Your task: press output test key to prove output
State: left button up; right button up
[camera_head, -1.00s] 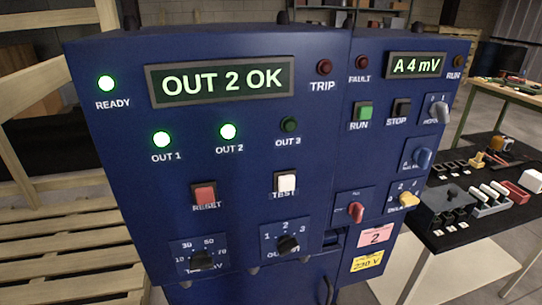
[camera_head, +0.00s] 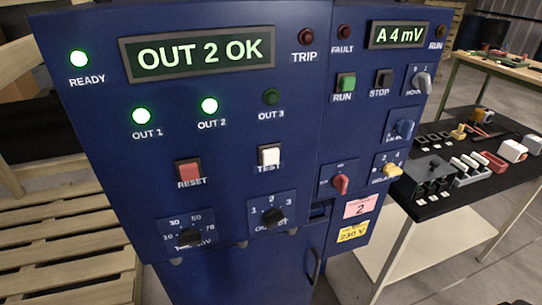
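The blue control cabinet (camera_head: 225,165) fills the middle of the head view. Its white TEST key (camera_head: 269,155) sits right of the red RESET key (camera_head: 189,170). The main display (camera_head: 199,53) reads "OUT 2 OK". The OUT 1 lamp (camera_head: 141,116) and OUT 2 lamp (camera_head: 209,105) glow green; the OUT 3 lamp (camera_head: 270,97) is dark. The black output selector knob (camera_head: 274,215) is below the TEST key, with marks 1, 2, 3. Neither of my grippers is in view.
The READY lamp (camera_head: 79,58) is green; the TRIP lamp (camera_head: 306,36) is unlit. A second display (camera_head: 398,34) reads "A 4 mV". A table with a black top (camera_head: 468,197) and small parts stands at right. Wooden pallets (camera_head: 62,225) are at left.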

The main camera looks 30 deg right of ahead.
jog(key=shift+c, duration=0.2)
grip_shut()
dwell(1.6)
